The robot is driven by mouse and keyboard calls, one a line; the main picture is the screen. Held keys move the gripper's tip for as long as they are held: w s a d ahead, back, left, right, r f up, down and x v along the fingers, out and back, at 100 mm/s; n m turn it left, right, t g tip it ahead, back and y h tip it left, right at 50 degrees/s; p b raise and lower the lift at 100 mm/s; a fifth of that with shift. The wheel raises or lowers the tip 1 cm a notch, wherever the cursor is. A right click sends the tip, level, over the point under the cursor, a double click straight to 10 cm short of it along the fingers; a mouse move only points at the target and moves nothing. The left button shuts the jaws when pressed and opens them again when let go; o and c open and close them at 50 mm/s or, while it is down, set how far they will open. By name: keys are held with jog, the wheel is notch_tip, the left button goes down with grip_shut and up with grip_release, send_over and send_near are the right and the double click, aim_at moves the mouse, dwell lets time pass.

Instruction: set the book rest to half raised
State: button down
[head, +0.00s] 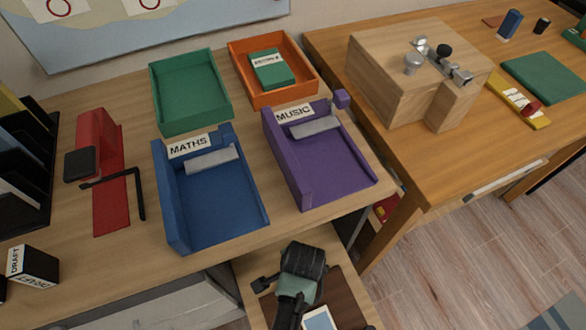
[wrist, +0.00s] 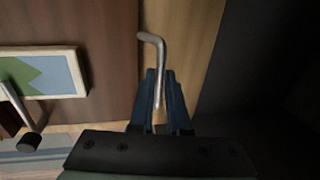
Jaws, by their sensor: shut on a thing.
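A brown board (head: 347,288) with a small framed picture on it (head: 319,318) shows low in the head view, partly behind my arm; I take it to be the book rest. The brown board also fills the upper left of the wrist view (wrist: 105,35). A bent metal rod (wrist: 150,38) stands beside the board in the wrist view. My gripper (wrist: 160,76) is shut on this rod near its lower part, its hooked end showing beyond the fingertips. In the head view my gripper (head: 302,262) hides its own fingertips and the rod. The board's tilt cannot be told.
A blue tray (head: 228,213) and a purple tray (head: 338,178) stand on the desk above my gripper. A red stand (head: 108,210) with a black bent rod is at left. A wooden box (head: 380,85) with metal fittings stands on the right desk.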

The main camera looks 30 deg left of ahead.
jog(key=shift+d+r, duration=0.1)
jog(key=shift+r, duration=0.05)
jog(key=s+d+r+t+y+p, duration=0.1)
jog(key=s+d+r+p, duration=0.1)
jog(key=r+p, duration=0.3)
jog(key=s+d+r+t+y+p, duration=0.1)
jog(key=s+d+r+y+p, duration=0.1)
jog(key=r+p, duration=0.4)
jog(key=shift+d+r+t+p, duration=0.15)
jog(key=shift+d+t+p, duration=0.15)
jog(key=shift+d+p, duration=0.45)
jog(key=shift+s, duration=0.15)
jog(key=c, duration=0.9)
grip_release()
jog(key=shift+y, duration=0.3)
jog(key=shift+a, duration=0.1)
jog(key=p+v, duration=0.3)
jog(key=v, duration=1)
